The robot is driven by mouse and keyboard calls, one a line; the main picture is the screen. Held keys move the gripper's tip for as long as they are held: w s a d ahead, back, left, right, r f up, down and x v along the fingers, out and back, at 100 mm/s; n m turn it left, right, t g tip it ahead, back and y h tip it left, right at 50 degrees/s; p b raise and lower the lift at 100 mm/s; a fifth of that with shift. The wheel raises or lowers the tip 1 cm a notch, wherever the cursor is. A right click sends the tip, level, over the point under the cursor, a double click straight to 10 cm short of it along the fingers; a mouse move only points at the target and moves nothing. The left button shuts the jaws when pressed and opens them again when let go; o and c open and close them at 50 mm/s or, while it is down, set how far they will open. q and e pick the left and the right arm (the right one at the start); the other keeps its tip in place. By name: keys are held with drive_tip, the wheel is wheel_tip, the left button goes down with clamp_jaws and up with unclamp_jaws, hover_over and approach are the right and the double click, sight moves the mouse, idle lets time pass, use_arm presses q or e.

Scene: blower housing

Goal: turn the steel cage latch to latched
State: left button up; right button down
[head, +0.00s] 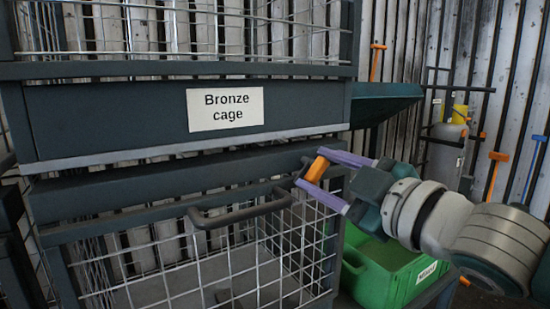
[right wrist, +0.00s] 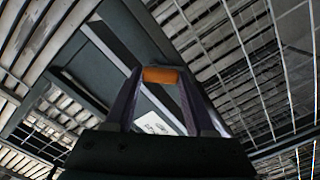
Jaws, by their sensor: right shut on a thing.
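My right gripper (head: 309,169) has two purple fingers and is shut on an orange latch piece (head: 317,169), at the right front post of the cage stack, just below the "Bronze cage" panel. In the right wrist view the orange latch piece (right wrist: 160,75) lies crosswise between the tips of my right gripper (right wrist: 160,84). The latch's mount is hidden, and I cannot tell its setting. The lower wire cage (head: 250,262) has a dark bar handle (head: 243,213) on its front; no name shows on it. My left gripper is out of view.
The upper cage bears a "Bronze cage" label (head: 225,109). A green bin (head: 390,270) stands right of the lower cage, under my right arm. A dark teal tray (head: 385,101) juts out behind. Orange-handled tools (head: 496,170) and a grey cylinder (head: 446,145) stand by the back wall.

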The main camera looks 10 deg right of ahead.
drive_tip(key=n+p, duration=0.1)
drive_tip(key=n, duration=0.3)
drive_tip(key=shift+f+n, duration=0.1)
drive_tip(key=shift+n, duration=0.2)
drive_tip(key=shift+d+f+n, duration=0.15)
drive_tip(key=shift+n, duration=1.75)
drive_tip(key=shift+c, duration=1.2)
unclamp_jaws()
drive_tip(key=p+v, duration=0.2)
drive_tip(key=v, duration=0.8)
